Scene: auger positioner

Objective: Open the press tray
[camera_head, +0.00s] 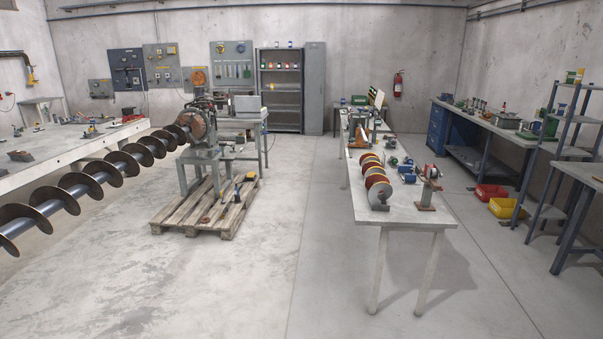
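I see a workshop from some way off, and neither of my grippers is in view. I cannot make out a press tray for certain. A grey machine (203,130) with a round brownish flange stands over a wooden pallet (175,212) left of centre. A long auger (102,172) runs from it toward the lower left. Some upright equipment (360,132) stands at the far end of the long centre-right table (405,215); it is too small to tell whether it has a tray.
Coloured discs (377,185) and small tools lie on the long table. A workbench (490,125) and red (490,193) and yellow bins (505,208) stand at right. A shelf (281,90) stands at the back. The floor (280,255) between pallet and table is clear.

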